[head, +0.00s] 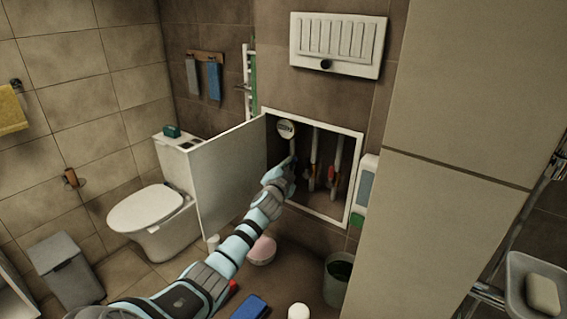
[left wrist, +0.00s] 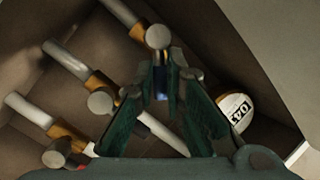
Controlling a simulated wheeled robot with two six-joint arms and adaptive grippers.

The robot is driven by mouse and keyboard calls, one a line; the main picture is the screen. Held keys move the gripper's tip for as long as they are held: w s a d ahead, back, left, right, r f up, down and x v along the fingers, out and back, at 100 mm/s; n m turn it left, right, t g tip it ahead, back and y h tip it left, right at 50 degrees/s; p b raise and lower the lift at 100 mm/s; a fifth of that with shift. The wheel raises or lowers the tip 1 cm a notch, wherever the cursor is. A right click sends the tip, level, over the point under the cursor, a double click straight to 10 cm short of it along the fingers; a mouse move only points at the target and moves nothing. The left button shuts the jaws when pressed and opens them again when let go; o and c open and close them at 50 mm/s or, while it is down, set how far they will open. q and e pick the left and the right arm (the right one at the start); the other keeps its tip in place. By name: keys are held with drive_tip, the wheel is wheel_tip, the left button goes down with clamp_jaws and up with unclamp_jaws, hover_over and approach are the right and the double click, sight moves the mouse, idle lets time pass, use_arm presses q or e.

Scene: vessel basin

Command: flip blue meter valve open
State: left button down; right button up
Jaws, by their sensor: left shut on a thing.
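The wall cabinet (head: 312,212) is open, with a round white water meter (head: 286,128) at its upper left and vertical pipes beside it. My left gripper (head: 288,166) reaches into the cabinet just below the meter. In the left wrist view my left gripper (left wrist: 160,72) is shut on the small blue valve handle (left wrist: 161,87), with a dark finger on each side of it. The meter (left wrist: 235,112) shows to the right of the fingers. The handle is hidden behind my gripper in the head view. My right gripper is out of view.
The cabinet door (head: 228,172) stands swung out to the left of my arm. Other pipes (left wrist: 68,60) with brass fittings and round knobs lie left of the fingers. A bucket (head: 337,282) and a pink bowl (head: 262,252) are on the floor below.

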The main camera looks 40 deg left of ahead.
use_arm(q)
drive_tip(key=shift+a+r+n+g+h, duration=0.3)
drive_tip(key=shift+a+n+h, duration=0.2)
drive_tip(key=shift+n, duration=0.65)
drive_tip(key=shift+a+r+n+g+h, duration=0.15)
drive_tip(key=shift+a+r+n+h, duration=0.35)
drive_tip(key=shift+n, duration=0.7)
drive_tip(key=shift+a+r+n+g+h, duration=0.25)
drive_tip(key=shift+a+n+h, duration=0.25)
drive_tip(key=shift+n, duration=0.65)
drive_tip(key=shift+d, duration=0.15)
drive_tip(key=shift+f+h, duration=0.1)
drive_tip(key=shift+h, duration=0.2)
drive_tip(key=c, duration=1.7)
unclamp_jaws()
drive_tip(key=shift+f, duration=0.15)
drive_tip(key=shift+w+a+f, duration=0.25)
drive_tip(key=shift+w+a, duration=0.05)
drive_tip(key=shift+a, duration=0.05)
drive_tip(key=shift+r+v, duration=0.2)
drive_tip(key=shift+v, duration=2.9)
drive_tip(key=shift+r+v, duration=0.15)
drive_tip(key=shift+v, duration=2.95)
